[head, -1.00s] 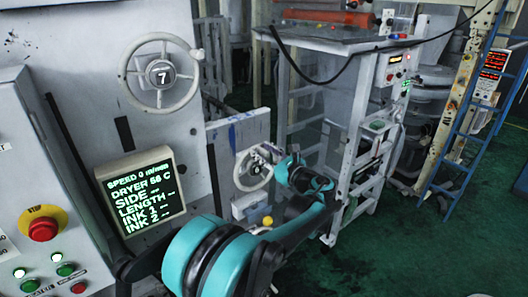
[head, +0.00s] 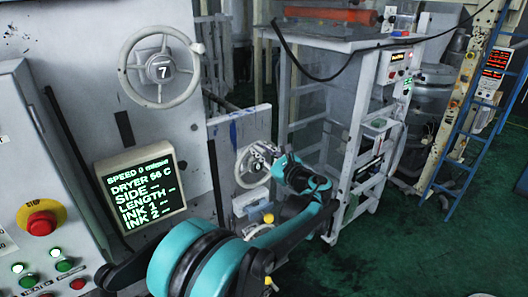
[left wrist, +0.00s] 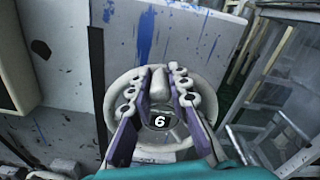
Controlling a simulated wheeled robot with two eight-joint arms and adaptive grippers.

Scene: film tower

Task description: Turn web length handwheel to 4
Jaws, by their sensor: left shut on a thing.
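The lower handwheel (head: 239,170), a pale wheel on a grey panel, shows in the head view beyond my left arm. In the left wrist view the same wheel (left wrist: 162,155) has a dark hub dial reading 6. My left gripper (left wrist: 161,82) is shut on the wheel's upright light-coloured handle (left wrist: 158,90), with one finger on each side of it near the top of the rim. In the head view the left gripper (head: 273,158) is small and partly covers the wheel. An upper handwheel (head: 128,72) reads 7 and is untouched. My right gripper is not in view.
A display screen (head: 140,186) lists speed, dryer, side, length and ink. A red stop button (head: 41,222) sits on the control box at left. A white frame (head: 342,185) stands just right of my gripper. Green floor (head: 420,255) is open at right.

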